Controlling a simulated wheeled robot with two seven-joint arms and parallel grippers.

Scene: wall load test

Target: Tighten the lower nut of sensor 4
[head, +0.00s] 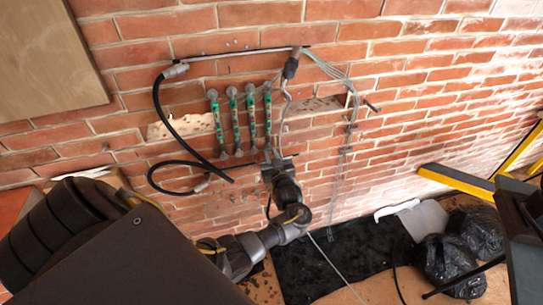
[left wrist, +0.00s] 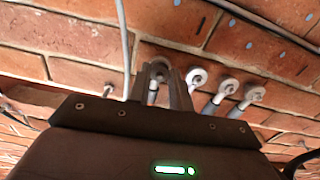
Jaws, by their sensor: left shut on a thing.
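Several green-and-grey sensors hang side by side on the brick wall in the head view. The rightmost one, which I take as sensor 4 (head: 268,112), ends just above my left gripper (head: 273,158). In the left wrist view its lower nut (left wrist: 157,69) is a grey round end between the fingers of my left gripper (left wrist: 163,80). The gripper is shut on this nut, and the fingers partly hide it. The lower ends of the other sensors (left wrist: 197,77) stand free to the right in that view. My right gripper is not in view.
A black hose (head: 165,115) loops left of the sensors. Thin clear cables (head: 347,140) hang to their right. A wooden board (head: 50,50) is at upper left. Black bags (head: 450,262), a white dustpan-like thing (head: 420,218) and yellow bars (head: 455,180) are at lower right.

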